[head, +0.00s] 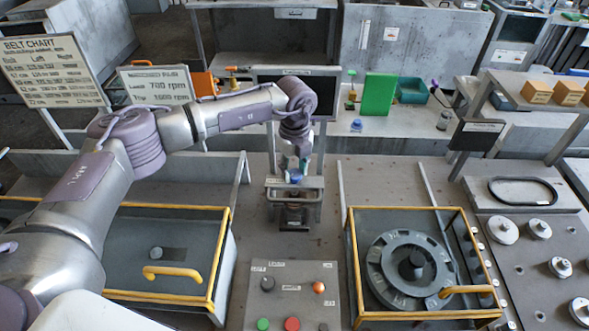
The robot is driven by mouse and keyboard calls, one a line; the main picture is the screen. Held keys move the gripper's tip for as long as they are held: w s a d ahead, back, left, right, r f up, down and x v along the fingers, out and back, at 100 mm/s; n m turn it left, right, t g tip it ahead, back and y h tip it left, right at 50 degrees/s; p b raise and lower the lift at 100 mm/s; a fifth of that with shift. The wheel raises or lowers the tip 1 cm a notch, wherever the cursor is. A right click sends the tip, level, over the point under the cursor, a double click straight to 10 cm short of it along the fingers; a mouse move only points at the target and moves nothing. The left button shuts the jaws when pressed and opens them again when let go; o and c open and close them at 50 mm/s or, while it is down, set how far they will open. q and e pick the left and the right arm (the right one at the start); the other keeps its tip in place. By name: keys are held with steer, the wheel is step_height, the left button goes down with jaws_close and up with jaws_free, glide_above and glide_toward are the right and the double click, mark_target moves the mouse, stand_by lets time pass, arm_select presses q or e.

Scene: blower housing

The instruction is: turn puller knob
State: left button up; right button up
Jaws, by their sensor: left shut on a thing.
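The puller (294,212) is a small grey metal frame standing on the bench at the middle of the head view. A small blue knob (295,180) shows at its top, mostly covered by my gripper. My left gripper (297,174) reaches down from above and is shut on the knob. The fingers are small here, so the exact grip is hard to see. My right gripper is not in view.
A yellow-edged housing with a bladed wheel (409,269) stands right of the puller, and a yellow-edged guard with a handle (172,273) stands left. A button panel (291,294) lies in front. Pulleys (503,230) and a black belt (522,191) are at right.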

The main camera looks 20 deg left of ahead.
arm_select(q)
steer(key=shift+f+m+b, duration=0.15)
steer(key=shift+m+b, duration=0.35)
steer(key=shift+b, duration=0.1)
steer(key=m+b, duration=0.7)
steer(key=b, duration=0.1)
steer(key=shift+m, duration=0.3)
steer(key=m+b, duration=0.3)
steer(key=m, duration=0.1)
steer(key=shift+m, duration=0.3)
steer(key=m+b, duration=0.1)
steer(key=m, duration=0.1)
steer(key=m+b, duration=0.1)
steer(key=m, duration=0.1)
steer(key=shift+r+m+b, duration=0.2)
steer(key=shift+m+b, duration=0.1)
steer(key=shift+b, duration=0.05)
steer(key=shift+w, duration=0.1)
steer(key=o, duration=1.1)
steer(key=shift+o, duration=0.2)
steer(key=shift+r, duration=0.1)
